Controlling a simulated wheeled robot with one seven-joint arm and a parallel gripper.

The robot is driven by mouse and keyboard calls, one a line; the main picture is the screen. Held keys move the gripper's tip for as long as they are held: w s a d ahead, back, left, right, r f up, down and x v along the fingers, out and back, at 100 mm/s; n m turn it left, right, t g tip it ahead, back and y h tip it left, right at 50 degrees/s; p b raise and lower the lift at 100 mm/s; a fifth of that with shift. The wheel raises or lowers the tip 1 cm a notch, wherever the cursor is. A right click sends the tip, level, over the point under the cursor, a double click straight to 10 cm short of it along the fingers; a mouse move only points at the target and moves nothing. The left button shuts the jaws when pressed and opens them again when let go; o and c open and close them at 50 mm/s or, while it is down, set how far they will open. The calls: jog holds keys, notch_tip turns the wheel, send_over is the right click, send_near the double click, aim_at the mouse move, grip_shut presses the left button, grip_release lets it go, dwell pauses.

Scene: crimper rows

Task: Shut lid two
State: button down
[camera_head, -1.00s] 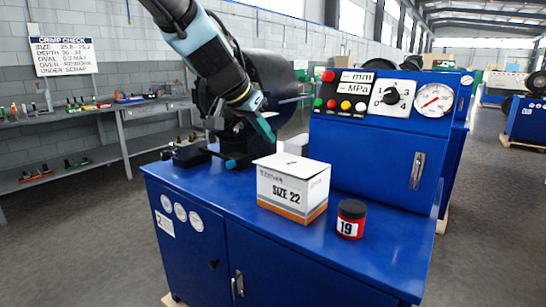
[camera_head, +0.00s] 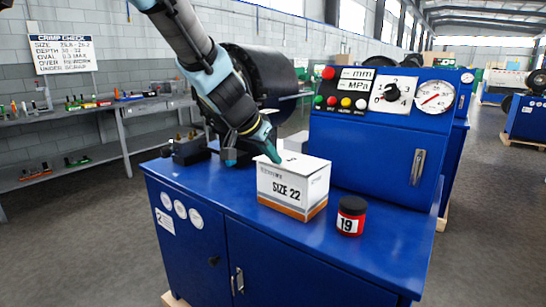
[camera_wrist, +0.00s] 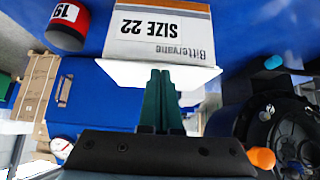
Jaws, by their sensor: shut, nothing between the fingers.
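A white carton marked SIZE 22 (camera_head: 285,195) with an orange-brown base band stands upright on the blue machine's top. Its white top (camera_head: 300,165) looks flat and roughly level; I cannot tell whether it is fully pressed down. My gripper (camera_head: 276,158) is shut and empty, pointing down at the carton's far left top edge. In the wrist view my closed green fingers (camera_wrist: 161,76) overlap the white top (camera_wrist: 140,74), beside the upside-down SIZE 22 face (camera_wrist: 158,24). Whether they touch it is unclear.
A red jar marked 19 with a black cap (camera_head: 351,216) stands right of the carton. The blue control housing (camera_head: 365,150) with gauge and knobs rises behind. The black round crimper head (camera_head: 258,75) is behind my arm. The front worktop is clear.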

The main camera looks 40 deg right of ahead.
jog(key=shift+f+h+b, duration=0.4)
jog(key=shift+f+b, duration=0.65)
jog(key=shift+b, duration=1.95)
jog(key=b, duration=0.2)
jog(key=shift+a+f+b, duration=0.2)
jog(key=shift+f+b, duration=0.05)
jog(key=shift+b, duration=0.1)
jog(key=shift+s+a+f, duration=0.1)
jog(key=shift+r, duration=0.2)
jog(key=v, duration=1.1)
jog(key=shift+r+p, duration=0.3)
jog(key=shift+r, duration=0.1)
jog(key=shift+s, duration=0.1)
